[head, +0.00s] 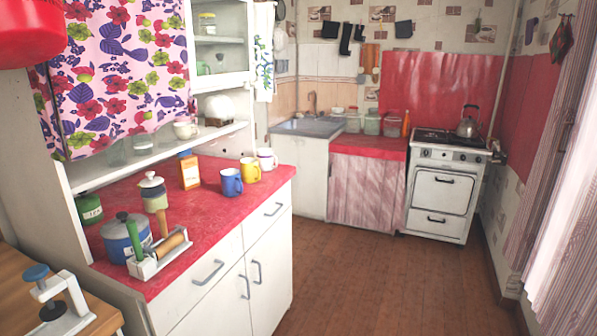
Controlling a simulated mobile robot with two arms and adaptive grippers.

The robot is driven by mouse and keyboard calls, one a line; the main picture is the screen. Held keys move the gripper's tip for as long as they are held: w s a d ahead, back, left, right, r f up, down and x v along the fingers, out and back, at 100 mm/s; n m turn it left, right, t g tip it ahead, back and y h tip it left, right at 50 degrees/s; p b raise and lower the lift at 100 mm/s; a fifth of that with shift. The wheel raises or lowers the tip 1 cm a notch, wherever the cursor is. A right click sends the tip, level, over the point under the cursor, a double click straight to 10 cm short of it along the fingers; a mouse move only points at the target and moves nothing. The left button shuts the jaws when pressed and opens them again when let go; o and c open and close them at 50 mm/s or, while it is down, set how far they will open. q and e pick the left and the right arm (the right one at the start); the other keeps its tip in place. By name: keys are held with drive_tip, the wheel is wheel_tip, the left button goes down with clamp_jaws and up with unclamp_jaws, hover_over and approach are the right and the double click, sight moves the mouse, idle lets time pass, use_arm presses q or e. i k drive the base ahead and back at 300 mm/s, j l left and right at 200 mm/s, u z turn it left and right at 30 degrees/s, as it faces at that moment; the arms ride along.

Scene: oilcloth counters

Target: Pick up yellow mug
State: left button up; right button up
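The yellow mug (251,170) stands upright on the red oilcloth counter (212,206) of the white cabinet at the left. A blue mug (231,183) stands close in front of it to the left, and a white mug (267,159) stands just behind it to the right. The blue mug may overlap its left edge slightly. Neither of my grippers shows in the head view, so I cannot see whether they are open or shut.
Brown floor (350,275) lies open right of the cabinet. A white stove (440,190) stands at the back.

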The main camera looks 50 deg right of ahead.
sight(251, 173)
drive_tip(key=z, duration=1.4)
